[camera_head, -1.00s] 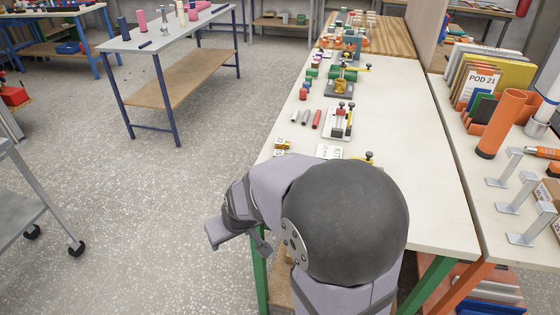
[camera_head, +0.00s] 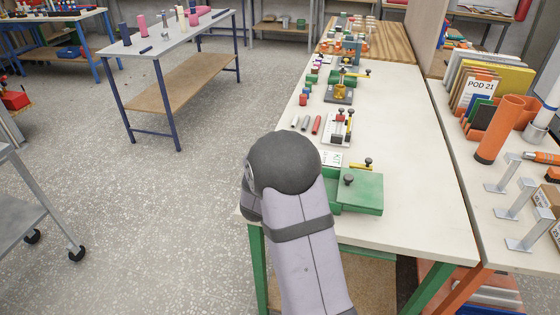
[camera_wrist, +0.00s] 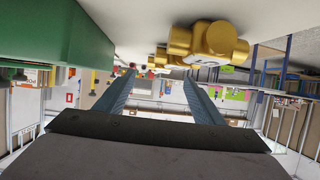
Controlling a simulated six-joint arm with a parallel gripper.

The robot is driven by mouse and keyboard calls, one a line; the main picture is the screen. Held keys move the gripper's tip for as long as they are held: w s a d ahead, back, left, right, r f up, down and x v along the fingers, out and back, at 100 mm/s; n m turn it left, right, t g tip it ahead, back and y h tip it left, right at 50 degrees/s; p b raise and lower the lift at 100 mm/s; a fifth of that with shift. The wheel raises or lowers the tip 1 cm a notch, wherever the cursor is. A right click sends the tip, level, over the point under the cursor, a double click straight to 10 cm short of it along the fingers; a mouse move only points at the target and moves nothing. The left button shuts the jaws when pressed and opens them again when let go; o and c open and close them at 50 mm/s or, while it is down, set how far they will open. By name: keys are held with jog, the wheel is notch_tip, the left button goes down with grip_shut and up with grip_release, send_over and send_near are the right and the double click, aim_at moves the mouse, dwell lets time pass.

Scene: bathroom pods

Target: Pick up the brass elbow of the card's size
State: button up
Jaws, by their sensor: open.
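My gripper (camera_wrist: 160,88) is open and empty in the wrist view, its two fingers well apart. A large brass elbow (camera_wrist: 215,40) is close at the top right of that view, beside the fingers and not between them. More brass pieces (camera_wrist: 160,61) show smaller beyond it; I cannot tell their sizes. A white card (camera_head: 331,159) marked KIT is partly hidden by my arm in the head view, and its size is not readable. In the head view my arm hides the gripper and the elbows.
A green fixture (camera_head: 362,191) with a black knob stands right of my arm; a green block (camera_wrist: 60,35) looms at the wrist view's left. Coloured cylinders (camera_head: 316,124) and a small clamp plate (camera_head: 337,129) lie further back. The bench's right side (camera_head: 410,160) is clear.

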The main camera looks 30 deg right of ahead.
jog(key=shift+p+x, duration=0.9)
jog(key=shift+x, duration=2.75)
jog(key=shift+r, duration=0.1)
jog(key=shift+d, duration=0.1)
jog(key=c, duration=1.2)
